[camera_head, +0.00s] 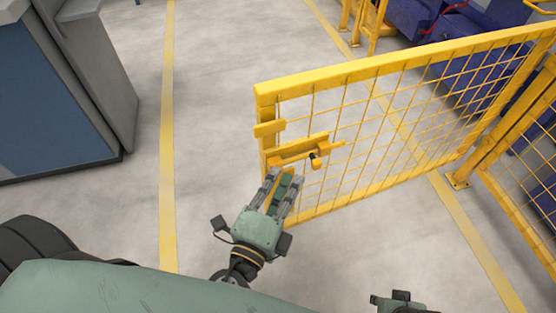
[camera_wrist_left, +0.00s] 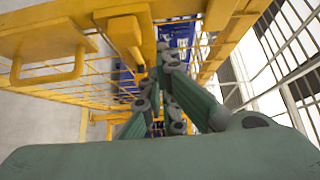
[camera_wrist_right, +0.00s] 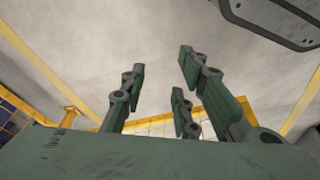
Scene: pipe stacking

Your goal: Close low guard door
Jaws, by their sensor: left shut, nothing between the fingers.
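The low guard door (camera_head: 375,125) is a yellow frame with wire mesh, standing across the right half of the head view. Its free end with a yellow latch (camera_head: 300,150) points left, and floor shows beyond that end. My left gripper (camera_head: 283,177) is at the lower side of the latch by the free end, fingers together and empty; whether it touches the door is unclear. In the left wrist view the fingers (camera_wrist_left: 165,75) are close to yellow door parts (camera_wrist_left: 125,35). My right gripper (camera_wrist_right: 160,85) has its fingers spread and empty, over bare floor.
A yellow post (camera_head: 480,160) and mesh fence (camera_head: 520,190) stand at the right. Blue machinery (camera_head: 425,18) lies behind the door. A grey-blue cabinet (camera_head: 60,90) stands at the upper left. Floor between cabinet and door is clear, with a yellow line (camera_head: 168,120).

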